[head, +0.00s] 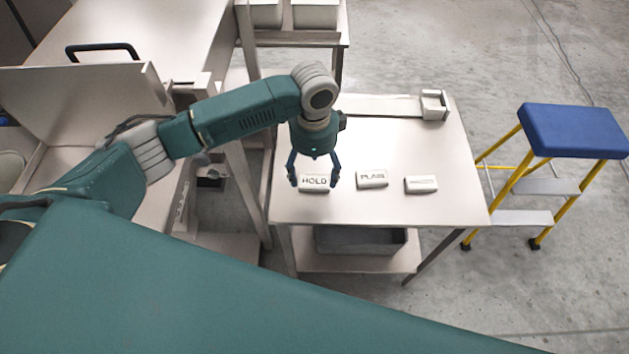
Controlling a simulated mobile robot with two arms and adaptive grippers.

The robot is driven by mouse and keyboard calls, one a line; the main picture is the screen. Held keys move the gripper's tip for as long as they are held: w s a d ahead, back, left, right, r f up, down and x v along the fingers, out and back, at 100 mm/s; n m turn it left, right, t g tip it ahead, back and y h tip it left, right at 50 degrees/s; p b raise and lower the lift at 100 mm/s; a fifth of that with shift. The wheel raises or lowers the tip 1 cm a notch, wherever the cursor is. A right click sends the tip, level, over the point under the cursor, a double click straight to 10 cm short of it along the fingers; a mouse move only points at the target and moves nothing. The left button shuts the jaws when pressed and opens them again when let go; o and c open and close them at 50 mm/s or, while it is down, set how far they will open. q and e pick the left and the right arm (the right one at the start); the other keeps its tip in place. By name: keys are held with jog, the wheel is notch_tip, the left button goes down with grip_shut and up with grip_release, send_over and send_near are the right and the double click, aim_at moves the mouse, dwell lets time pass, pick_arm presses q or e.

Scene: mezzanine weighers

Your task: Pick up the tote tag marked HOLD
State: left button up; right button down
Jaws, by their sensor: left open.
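Three pale tags lie in a row on the light table (440,206) in the head view. The leftmost is the tag marked HOLD (314,184). The middle tag (372,179) seems to read PLAIN. The writing on the right tag (421,185) is too small to read. My left gripper (314,182) is open above the HOLD tag, with one blue finger at each end of it. I cannot tell whether the fingers touch the tag. My right gripper does not show.
A small pale fixture (434,106) stands at the table's back right corner. A dark grey bin (360,240) sits on the shelf below. A yellow step stool (571,130) with a blue top stands to the right.

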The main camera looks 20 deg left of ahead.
aim_at(314, 184)
pick_arm(q)
notch_tip(314, 184, down, 5)
jog(key=shift+f+p, duration=0.1)
jog(key=shift+p, duration=0.55)
jog(key=c, duration=1.1)
